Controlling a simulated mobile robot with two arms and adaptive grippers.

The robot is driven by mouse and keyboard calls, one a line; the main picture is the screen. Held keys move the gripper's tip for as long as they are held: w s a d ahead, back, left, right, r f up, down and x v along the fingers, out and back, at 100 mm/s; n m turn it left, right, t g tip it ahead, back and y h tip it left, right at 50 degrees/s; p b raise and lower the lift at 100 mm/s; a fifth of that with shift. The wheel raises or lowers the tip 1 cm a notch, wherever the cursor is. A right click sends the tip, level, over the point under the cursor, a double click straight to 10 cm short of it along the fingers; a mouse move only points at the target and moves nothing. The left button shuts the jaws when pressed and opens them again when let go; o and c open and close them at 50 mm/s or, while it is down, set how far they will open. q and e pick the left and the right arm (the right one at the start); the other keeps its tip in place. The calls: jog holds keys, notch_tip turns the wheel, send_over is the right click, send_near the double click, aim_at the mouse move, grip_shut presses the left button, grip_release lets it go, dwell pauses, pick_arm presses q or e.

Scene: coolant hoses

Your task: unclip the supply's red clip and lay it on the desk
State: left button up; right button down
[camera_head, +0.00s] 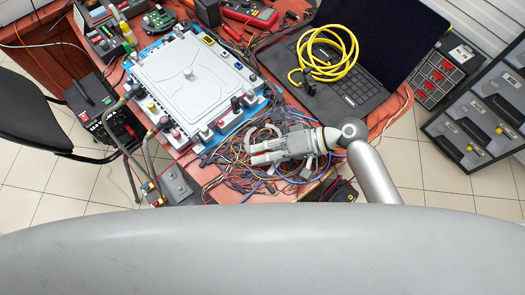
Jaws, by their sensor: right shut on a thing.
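My right gripper (254,153) is over the tangle of wires at the desk's near edge, fingers pointing left. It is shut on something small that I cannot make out. A black box with red and green marks (91,96), which looks like the supply, stands at the left beside the desk. A red lead (186,158) runs near the unit's front corner. I cannot pick out the red clip for certain. The desk (48,36) is reddish brown. My left gripper is not in view.
A grey-lidded unit on a blue base (185,72) fills the desk's middle. A laptop (352,88) carries a coiled yellow hose (327,55). Loose coloured wires (228,180) cover the near edge. A grey block (176,184) sits at the near corner. A red multimeter (250,12) lies behind.

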jog(key=c, duration=1.4)
grip_release()
jog(key=shift+o, duration=0.2)
jog(key=v, duration=1.2)
